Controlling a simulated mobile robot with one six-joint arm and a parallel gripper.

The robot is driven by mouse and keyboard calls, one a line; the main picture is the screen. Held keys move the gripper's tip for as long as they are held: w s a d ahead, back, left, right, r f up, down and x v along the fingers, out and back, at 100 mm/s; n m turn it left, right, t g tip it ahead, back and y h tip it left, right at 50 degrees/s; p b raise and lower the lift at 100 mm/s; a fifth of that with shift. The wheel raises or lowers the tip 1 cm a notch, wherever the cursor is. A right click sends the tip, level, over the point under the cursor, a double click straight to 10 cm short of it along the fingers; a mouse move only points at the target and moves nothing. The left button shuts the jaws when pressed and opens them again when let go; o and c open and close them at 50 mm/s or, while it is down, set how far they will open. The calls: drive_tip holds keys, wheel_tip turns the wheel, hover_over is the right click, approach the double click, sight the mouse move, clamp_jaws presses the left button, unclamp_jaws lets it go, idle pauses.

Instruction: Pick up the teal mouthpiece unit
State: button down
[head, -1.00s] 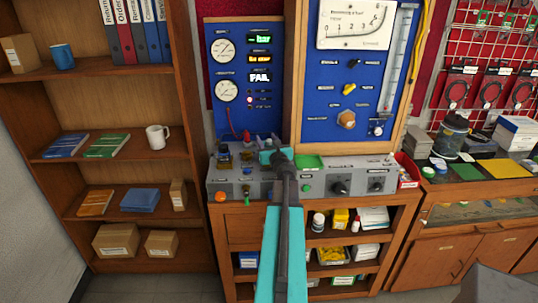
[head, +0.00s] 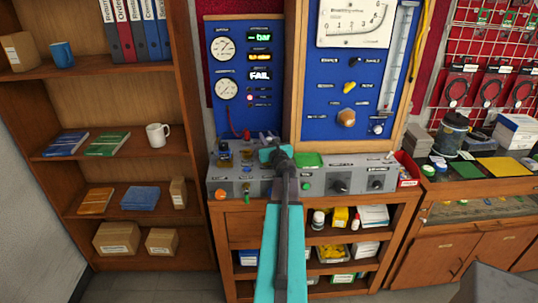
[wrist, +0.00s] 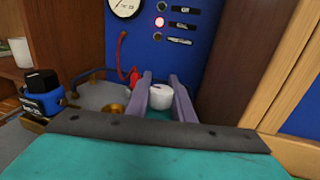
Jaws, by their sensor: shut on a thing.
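My gripper (head: 269,137) reaches over the back of the grey bench console, near the foot of the blue gauge panel. In the wrist view its two grey-purple fingers (wrist: 162,82) are shut on a small unit, which I take to be the teal mouthpiece unit (wrist: 160,97). Its white round top shows between the fingers, with teal below. The teal gripper body hides the lower part, so I cannot tell whether it touches the console. In the head view the arm hides the unit.
A blue regulator with a black top (wrist: 40,98) stands left of my gripper, with a brass fitting (wrist: 116,109) between. A red hose (wrist: 123,52) hangs from the blue panel (head: 245,95) behind. A wooden post (wrist: 243,60) rises to the right. A green tray (head: 308,160) lies right of my gripper.

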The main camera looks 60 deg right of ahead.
drive_tip(key=shift+r, duration=0.1)
idle(0.3)
wheel_tip(320, 180, up, 10)
idle(0.7)
idle(0.5)
